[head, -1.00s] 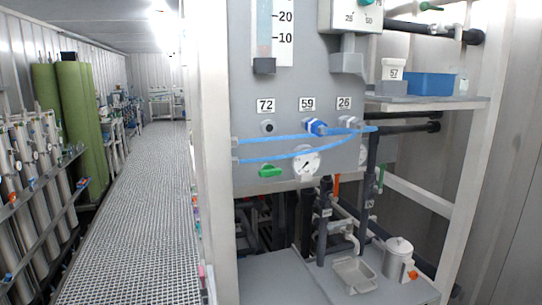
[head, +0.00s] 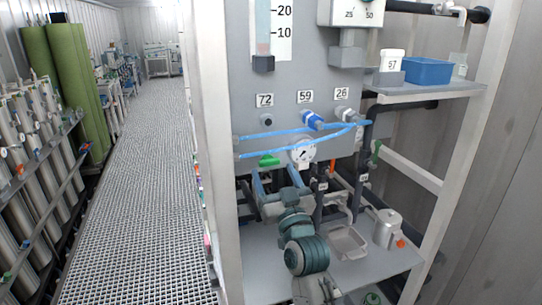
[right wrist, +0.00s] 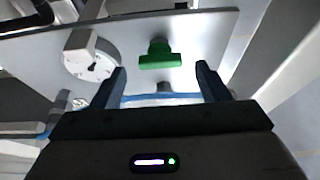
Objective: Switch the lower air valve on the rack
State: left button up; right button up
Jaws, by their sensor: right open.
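A green valve handle (head: 268,160) sits low on the grey panel, left of a round white gauge (head: 303,152). The handle lies roughly level in the head view. My right gripper (head: 276,180) is open, its fingers pointing up at the panel just below the handle. In the right wrist view the green handle (right wrist: 160,55) lies ahead of and between the two spread fingertips (right wrist: 161,72), apart from both. The gauge also shows there (right wrist: 92,56), left of the handle. My left gripper is not in view.
Blue tubes (head: 280,133) run across the panel above the handle. Knobs under labels 72, 59 and 26 (head: 341,93) sit higher. Dark pipes, a metal tray (head: 347,243) and a lidded metal jug (head: 387,228) stand to the lower right. The grated aisle at left is clear.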

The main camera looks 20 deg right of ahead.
aim_at(270, 164)
jog(key=shift+p+x, duration=0.6)
jog(key=shift+x, duration=1.1)
